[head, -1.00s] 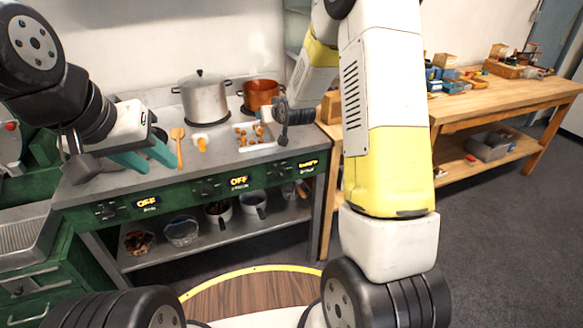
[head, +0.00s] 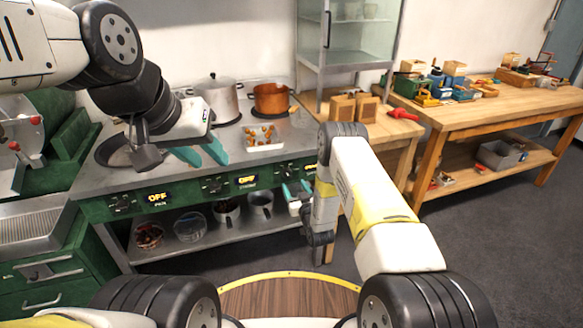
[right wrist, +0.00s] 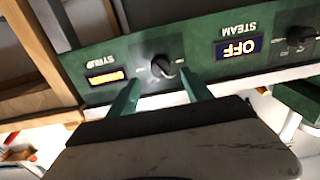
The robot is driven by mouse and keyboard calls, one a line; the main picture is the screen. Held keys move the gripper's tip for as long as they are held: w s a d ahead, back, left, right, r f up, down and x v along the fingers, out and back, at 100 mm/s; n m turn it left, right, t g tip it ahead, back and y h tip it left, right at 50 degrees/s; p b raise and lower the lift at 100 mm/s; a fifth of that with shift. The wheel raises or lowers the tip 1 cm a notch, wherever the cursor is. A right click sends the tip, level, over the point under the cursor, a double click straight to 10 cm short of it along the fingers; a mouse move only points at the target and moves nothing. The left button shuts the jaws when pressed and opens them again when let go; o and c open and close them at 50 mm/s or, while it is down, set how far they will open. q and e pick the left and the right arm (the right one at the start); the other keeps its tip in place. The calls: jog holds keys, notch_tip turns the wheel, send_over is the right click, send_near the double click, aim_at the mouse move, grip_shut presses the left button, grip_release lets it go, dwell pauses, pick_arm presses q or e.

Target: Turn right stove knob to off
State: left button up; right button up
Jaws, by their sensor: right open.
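The right stove knob (right wrist: 163,67) is black and sits on the green panel beside the SYRUP label, upside down in the right wrist view. Its display (right wrist: 107,78) is lit amber, with text too blurred to read. My right gripper (right wrist: 160,84) is open, its teal fingers pointing at the panel on either side of the knob. I cannot tell whether they touch it. In the head view my right gripper (head: 297,191) is low at the stove's right front, and my arm partly hides the panel there. My left gripper (head: 212,158) is open and empty above the stove top.
A lidded steel pot (head: 217,102), a copper pot (head: 270,100) and a white tray (head: 264,147) of chestnuts are on the stove top. A wooden table (head: 370,127) stands to the right.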

aim_at(289, 177)
jog(key=x, duration=0.6)
jog(key=shift+w+a, duration=0.1)
jog(key=shift+w, duration=0.2)
grip_shut()
